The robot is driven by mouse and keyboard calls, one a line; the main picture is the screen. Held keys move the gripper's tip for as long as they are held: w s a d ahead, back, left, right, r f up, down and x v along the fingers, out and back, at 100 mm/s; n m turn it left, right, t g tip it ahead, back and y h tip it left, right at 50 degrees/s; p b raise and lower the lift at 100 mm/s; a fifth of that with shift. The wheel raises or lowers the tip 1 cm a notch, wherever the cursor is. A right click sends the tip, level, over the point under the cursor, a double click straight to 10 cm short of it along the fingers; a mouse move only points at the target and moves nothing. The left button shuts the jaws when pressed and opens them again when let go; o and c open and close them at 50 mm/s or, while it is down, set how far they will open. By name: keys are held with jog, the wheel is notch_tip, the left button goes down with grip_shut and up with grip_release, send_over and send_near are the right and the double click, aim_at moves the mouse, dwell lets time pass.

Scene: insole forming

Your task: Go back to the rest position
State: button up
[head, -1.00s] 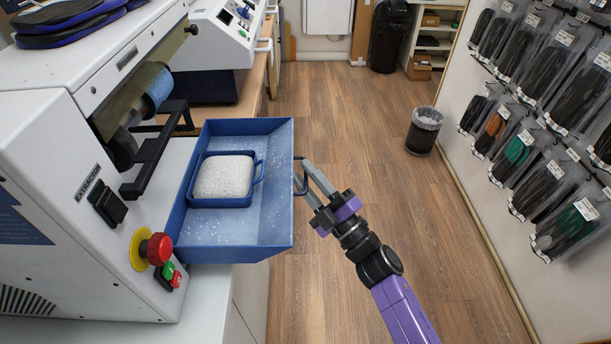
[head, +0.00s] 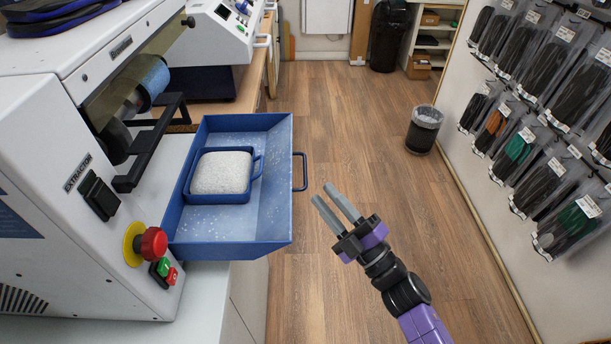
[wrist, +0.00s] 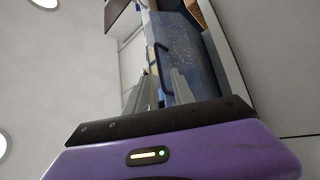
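My gripper (head: 336,206) is in the air over the floor, to the right of the pulled-out blue drawer (head: 268,225). Its two grey fingers are apart with nothing between them. The drawer's dark blue handle (head: 302,171) is up and to the left of the fingertips, with a gap between. A small blue container (head: 207,198) with a white granular filling (head: 222,172) sits inside the drawer. In the wrist view, the handle (wrist: 163,62) and the speckled drawer side (wrist: 185,50) show beyond the fingers.
The white machine (head: 75,215) with a red stop button (head: 153,244) stands at the left. Bagged insoles (head: 550,80) hang on the right wall. A small bin (head: 424,130) stands near that wall. The wooden floor between is clear.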

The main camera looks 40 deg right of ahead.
jog(key=s+a+m+g, duration=0.2)
jog(key=s+a+m, duration=0.1)
jog(key=s, duration=0.6)
jog(key=s+a+m+g+h, duration=0.1)
jog(key=s+a+m+g, duration=0.2)
jog(key=s+m, duration=0.3)
jog(key=s+a+m+g+h, duration=0.1)
jog(key=s+a+m, duration=0.4)
jog(key=s, duration=0.8)
jog(key=shift+s+f+g, duration=0.25)
jog(key=shift+f+g, duration=0.05)
jog(key=shift+g, duration=0.6)
